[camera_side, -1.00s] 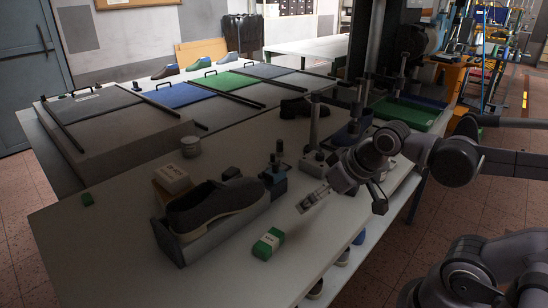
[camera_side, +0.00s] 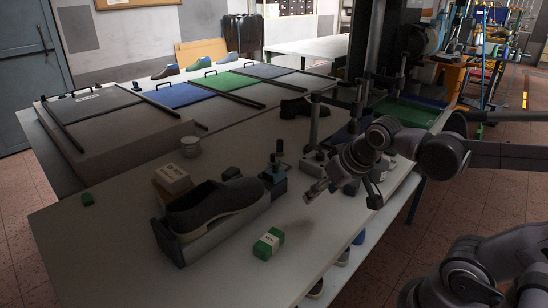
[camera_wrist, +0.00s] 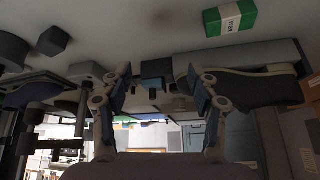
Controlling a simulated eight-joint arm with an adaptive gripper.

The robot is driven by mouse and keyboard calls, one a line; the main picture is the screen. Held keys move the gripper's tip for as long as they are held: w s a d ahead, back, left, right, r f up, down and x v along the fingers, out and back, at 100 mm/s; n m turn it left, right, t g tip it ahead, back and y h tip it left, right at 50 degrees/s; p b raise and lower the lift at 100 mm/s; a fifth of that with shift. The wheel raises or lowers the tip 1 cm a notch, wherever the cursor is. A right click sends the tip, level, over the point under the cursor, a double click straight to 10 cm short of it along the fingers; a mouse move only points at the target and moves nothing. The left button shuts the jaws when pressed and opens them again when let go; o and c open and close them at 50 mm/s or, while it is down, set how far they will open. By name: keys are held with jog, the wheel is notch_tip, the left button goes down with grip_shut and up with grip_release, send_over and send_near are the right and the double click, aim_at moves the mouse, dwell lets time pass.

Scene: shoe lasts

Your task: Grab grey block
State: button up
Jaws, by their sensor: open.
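My gripper (camera_side: 314,191) is above the table, right of the green-and-white box; its fingers are spread and empty in the wrist view (camera_wrist: 160,92). In the wrist view, which looks upside down, a dark grey block (camera_wrist: 53,40) lies on the table at upper left, outside the fingers. A second dark, rounded block (camera_wrist: 12,48) is beside it at the left edge. I cannot tell which is the task's block. In the side view my arm crowds that area and I cannot pick them out surely.
A green-and-white box (camera_side: 268,243) lies at the table's front. A blue-grey stand (camera_side: 274,181) is left of my gripper, with clamp posts (camera_side: 314,125) behind. The front table surface is mostly clear.

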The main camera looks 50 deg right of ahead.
jog(key=w+d+m+g+h, duration=0.2)
jog(key=d+m, duration=0.5)
jog(key=d, duration=0.3)
jog(key=m+g+h, duration=0.1)
jog(key=m+g, duration=0.2)
jog(key=m, duration=0.3)
send_near(355, 183)
jog(key=x, duration=0.5)
jog(key=shift+w+d+f, duration=0.15)
jog(key=shift+f, duration=0.1)
jog(key=shift+w+x, duration=0.15)
jog(key=shift+x, duration=1.15)
jog(key=shift+w+x, duration=0.15)
jog(key=shift+x, duration=1.15)
jog(key=shift+d+r, duration=0.1)
jog(key=shift+d, duration=0.05)
jog(key=c, duration=1.3)
